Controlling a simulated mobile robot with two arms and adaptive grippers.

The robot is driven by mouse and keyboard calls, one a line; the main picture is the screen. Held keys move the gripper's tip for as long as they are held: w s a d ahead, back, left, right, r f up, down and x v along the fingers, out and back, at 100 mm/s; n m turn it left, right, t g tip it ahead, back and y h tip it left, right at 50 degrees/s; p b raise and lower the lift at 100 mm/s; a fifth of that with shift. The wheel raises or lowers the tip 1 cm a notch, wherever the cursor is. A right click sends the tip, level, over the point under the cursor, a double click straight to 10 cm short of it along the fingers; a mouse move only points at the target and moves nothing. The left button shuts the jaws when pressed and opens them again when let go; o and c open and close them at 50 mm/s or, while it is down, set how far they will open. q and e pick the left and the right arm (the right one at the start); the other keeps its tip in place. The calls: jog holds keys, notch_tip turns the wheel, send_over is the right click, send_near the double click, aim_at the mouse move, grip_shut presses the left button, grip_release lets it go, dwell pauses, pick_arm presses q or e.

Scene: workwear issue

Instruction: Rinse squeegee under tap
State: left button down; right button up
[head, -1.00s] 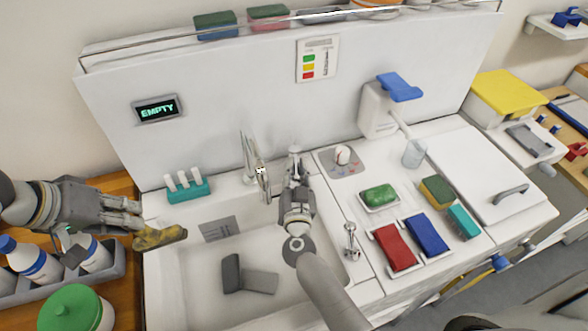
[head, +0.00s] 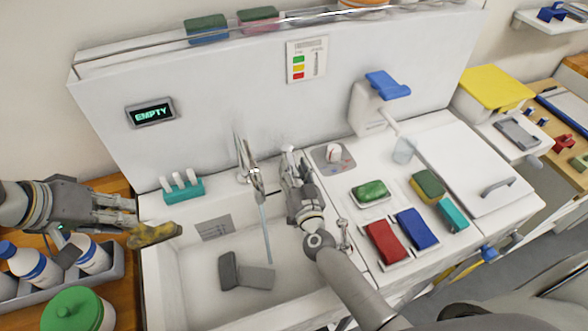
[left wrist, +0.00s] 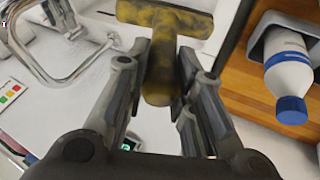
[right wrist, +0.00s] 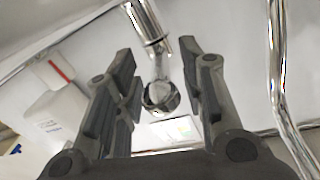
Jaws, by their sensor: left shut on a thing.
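The squeegee (head: 155,235) is smeared yellow-brown and held by my left gripper (head: 128,218) at the sink's left edge. In the left wrist view, the T-shaped squeegee (left wrist: 165,50) has its stem between the fingers. The chrome tap (head: 247,165) stands at the back of the white sink (head: 195,290), and a thin stream of water (head: 266,235) falls from its spout. The squeegee is left of the stream, apart from it. My right gripper (head: 288,165) is right of the tap; in the right wrist view its fingers (right wrist: 160,90) are spread around a chrome knob, with gaps visible on both sides.
A teal holder (head: 183,190) stands on the back left rim. Bottles in a grey rack (head: 100,278) and a green-lidded tub (head: 72,310) stand at left. Sponges and a soap dish (head: 370,194) are on the right counter.

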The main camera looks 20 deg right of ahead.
jog(key=s+a, duration=0.1)
jog(key=s, duration=1.1)
